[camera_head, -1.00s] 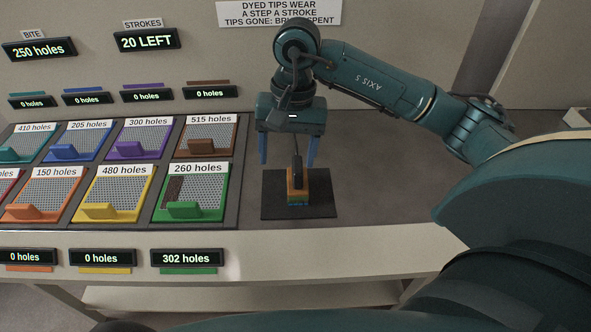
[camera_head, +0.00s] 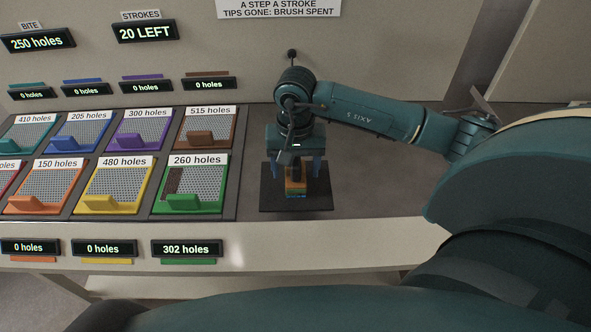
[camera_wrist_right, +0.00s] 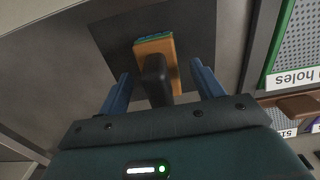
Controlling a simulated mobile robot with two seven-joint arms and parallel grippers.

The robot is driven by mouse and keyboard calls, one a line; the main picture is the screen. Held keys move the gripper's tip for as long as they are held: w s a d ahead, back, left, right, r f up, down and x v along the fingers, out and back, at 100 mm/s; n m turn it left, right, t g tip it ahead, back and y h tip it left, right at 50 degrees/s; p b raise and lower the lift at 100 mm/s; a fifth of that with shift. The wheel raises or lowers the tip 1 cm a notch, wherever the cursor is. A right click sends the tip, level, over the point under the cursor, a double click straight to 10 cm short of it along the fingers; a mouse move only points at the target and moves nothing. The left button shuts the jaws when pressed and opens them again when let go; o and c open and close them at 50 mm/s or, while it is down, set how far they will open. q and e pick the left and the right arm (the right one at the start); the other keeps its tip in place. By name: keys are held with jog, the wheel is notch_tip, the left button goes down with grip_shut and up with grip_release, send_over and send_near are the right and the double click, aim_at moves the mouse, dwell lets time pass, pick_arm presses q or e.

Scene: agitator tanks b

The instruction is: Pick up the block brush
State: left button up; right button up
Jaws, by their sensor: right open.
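The block brush (camera_head: 295,187) stands on a dark square mat (camera_head: 266,200) on the table. It has an orange block body with a teal-blue lower edge and a black handle. My right gripper (camera_head: 296,172) is directly over it, pointing down, with blue fingers on either side. In the right wrist view the block brush (camera_wrist_right: 155,47) has its black handle between the open fingers of the right gripper (camera_wrist_right: 160,88), with a gap on both sides. My left gripper is not in view.
Left of the mat is a dark tray (camera_head: 232,205) of perforated coloured panels with hole-count labels, the green panel (camera_head: 207,188) nearest. Displays stand behind and in front. The table right of the mat is clear (camera_head: 375,180).

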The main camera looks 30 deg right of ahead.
jog(key=shift+f, duration=1.25)
jog(key=shift+c, duration=0.6)
grip_shut()
